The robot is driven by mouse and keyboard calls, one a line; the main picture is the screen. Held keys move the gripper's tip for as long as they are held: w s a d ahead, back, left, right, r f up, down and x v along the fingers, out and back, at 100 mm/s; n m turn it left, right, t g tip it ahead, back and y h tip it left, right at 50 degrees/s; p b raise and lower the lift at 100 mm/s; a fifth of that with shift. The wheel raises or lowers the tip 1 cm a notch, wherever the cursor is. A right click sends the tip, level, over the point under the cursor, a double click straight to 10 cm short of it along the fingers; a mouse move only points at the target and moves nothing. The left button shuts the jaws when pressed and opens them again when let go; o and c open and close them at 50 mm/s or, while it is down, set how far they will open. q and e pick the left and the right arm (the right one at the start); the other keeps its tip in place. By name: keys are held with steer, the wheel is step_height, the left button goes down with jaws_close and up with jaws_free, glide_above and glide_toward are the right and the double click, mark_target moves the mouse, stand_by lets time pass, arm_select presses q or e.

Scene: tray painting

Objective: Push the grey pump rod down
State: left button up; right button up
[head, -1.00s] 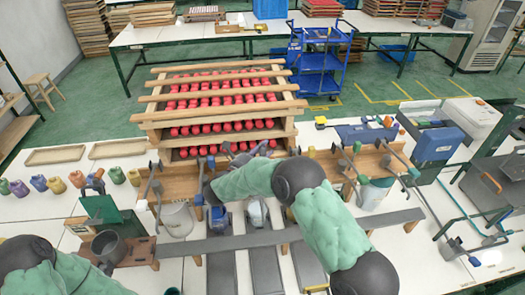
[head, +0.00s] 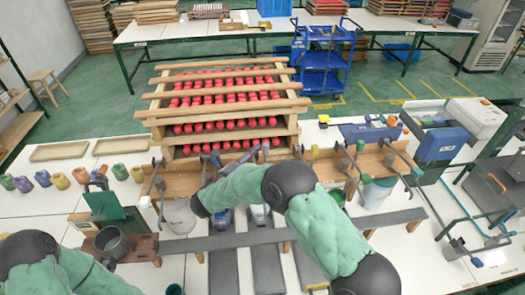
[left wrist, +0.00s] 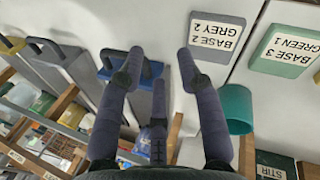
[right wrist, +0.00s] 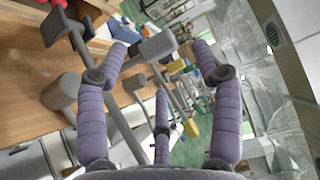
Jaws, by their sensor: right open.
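In the right wrist view a grey pump rod with a blocky grey handle (right wrist: 153,48) shows between and beyond the fingertips of my right gripper (right wrist: 160,55). The fingers are spread and I cannot tell whether any touches the handle. In the head view the right gripper (head: 240,160) points at the wooden pump rack (head: 182,183), partly hidden by my own forearm. Another grey handle (head: 157,165) stands at the rack's left end. My left gripper (left wrist: 158,65) is open and empty above the table, near a blue tray handle (left wrist: 140,62).
A wooden rack of red pots (head: 220,100) stands behind the pumps. A white bucket (head: 178,215) sits under the left end of the rack. A long grey bar (head: 330,230) crosses in front. Labelled grey (left wrist: 212,38) and green blocks (left wrist: 285,50) lie near the left gripper.

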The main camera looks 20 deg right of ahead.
steer(key=v, duration=0.6)
